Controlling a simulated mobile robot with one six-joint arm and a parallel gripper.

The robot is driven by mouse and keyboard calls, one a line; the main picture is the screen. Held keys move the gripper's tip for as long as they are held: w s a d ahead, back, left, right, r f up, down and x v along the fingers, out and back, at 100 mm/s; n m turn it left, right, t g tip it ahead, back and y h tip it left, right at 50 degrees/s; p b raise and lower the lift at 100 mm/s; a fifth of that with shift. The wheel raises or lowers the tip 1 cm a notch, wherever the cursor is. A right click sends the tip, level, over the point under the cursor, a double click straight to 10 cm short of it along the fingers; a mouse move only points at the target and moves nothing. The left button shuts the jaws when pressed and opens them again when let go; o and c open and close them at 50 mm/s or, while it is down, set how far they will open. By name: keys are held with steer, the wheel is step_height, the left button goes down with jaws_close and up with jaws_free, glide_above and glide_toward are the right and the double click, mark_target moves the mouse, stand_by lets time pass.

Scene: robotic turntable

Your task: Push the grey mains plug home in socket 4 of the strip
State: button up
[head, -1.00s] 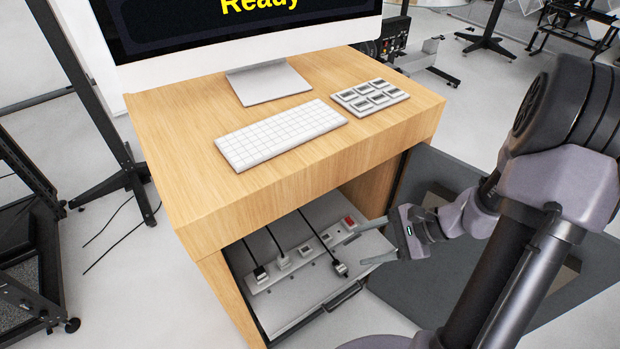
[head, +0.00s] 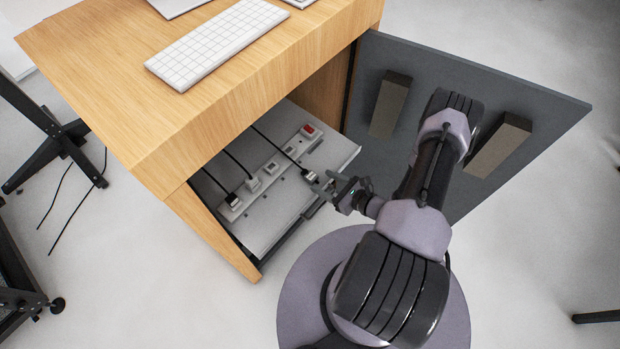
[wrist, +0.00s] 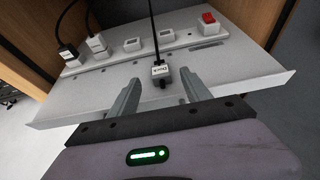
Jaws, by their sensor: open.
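The grey mains plug (wrist: 160,71), light with a dark part and a small label, lies loose on the shelf in front of the strip, on a black lead. It also shows in the head view (head: 310,176). My gripper (wrist: 159,80) is open, with one finger on each side of the plug and gaps visible. In the head view my gripper (head: 324,184) reaches over the shelf's front edge. The white strip (wrist: 183,45) holds two plugs at its left; two sockets right of them look empty, the righter one (wrist: 166,36) nearest the red switch. Socket numbers cannot be read.
A black plug (wrist: 72,57) and a whitish plug (wrist: 97,43) sit in the strip. The shelf (head: 268,223) lies inside a wooden desk (head: 150,120). The shelf front is mostly clear.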

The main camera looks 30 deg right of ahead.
mark_target(311, 176)
steer(key=b+x, duration=0.2)
steer(key=x, duration=0.3)
steer(key=shift+w, duration=0.2)
jaws_close()
